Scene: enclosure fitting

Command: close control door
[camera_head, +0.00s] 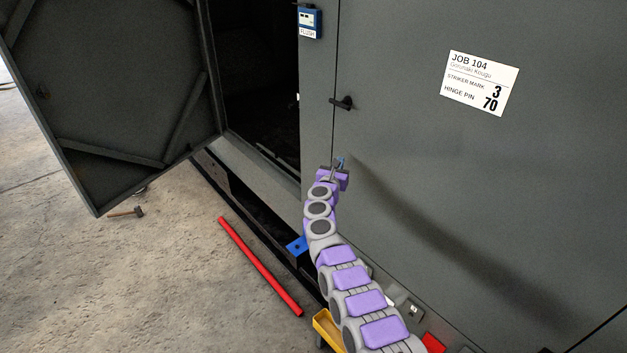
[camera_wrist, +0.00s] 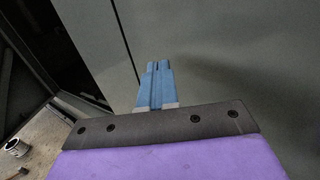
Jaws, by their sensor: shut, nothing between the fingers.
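A dark grey door (camera_head: 110,90) with diagonal braces on its inner face stands swung wide open at the left of the head view. Beside it is the dark opening (camera_head: 255,80) of the enclosure. To the right is a closed grey panel (camera_head: 440,190) with a small black handle (camera_head: 343,103). No label shows which one is the control door. My gripper (camera_head: 339,162) is below the handle, in front of the panel, and holds nothing. In the wrist view its blue fingers (camera_wrist: 158,68) are together, with the grey panel behind them. Whether they touch it I cannot tell.
A red bar (camera_head: 260,266), a hammer (camera_head: 127,212) and a yellow tray (camera_head: 328,330) are on or near the floor. A blue device (camera_head: 310,22) marked FLUSH and a JOB 104 card (camera_head: 480,83) are on the enclosure. Concrete floor left of the bar is mostly clear.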

